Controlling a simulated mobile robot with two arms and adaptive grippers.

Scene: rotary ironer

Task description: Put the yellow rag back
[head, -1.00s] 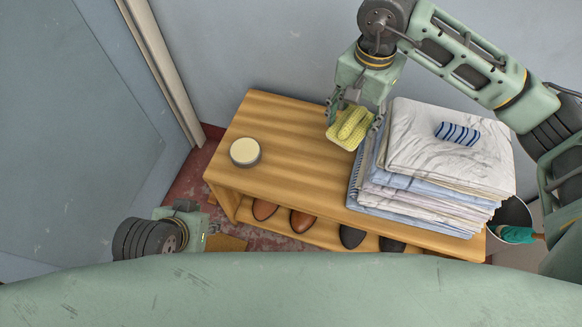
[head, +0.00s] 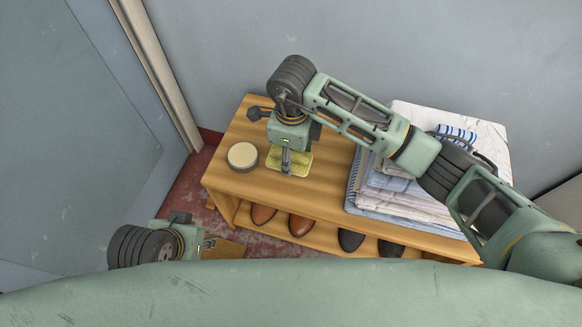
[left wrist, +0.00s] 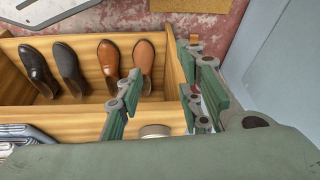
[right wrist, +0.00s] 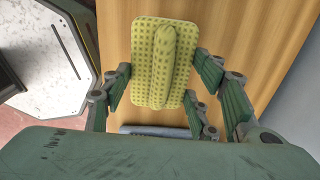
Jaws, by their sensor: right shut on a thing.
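The yellow rag (head: 303,163) is a dotted, textured cloth with a raised ridge along its middle. My right gripper (head: 287,166) is shut on it and holds it over the left half of the wooden bench (head: 330,190), just right of a round tin. In the right wrist view the rag (right wrist: 148,50) lies between the two fingers (right wrist: 162,68). I cannot tell whether it touches the bench top. My left gripper (head: 205,246) is low, left of the bench. In the left wrist view its fingers (left wrist: 160,65) are apart with nothing between them.
The round tin with a cream lid (head: 242,155) stands close left of the rag. Folded cloths (head: 400,195) are stacked on the bench's right end, partly behind my right arm. Brown and black shoes (head: 301,225) sit on the lower shelf. Bare bench top lies between rag and stack.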

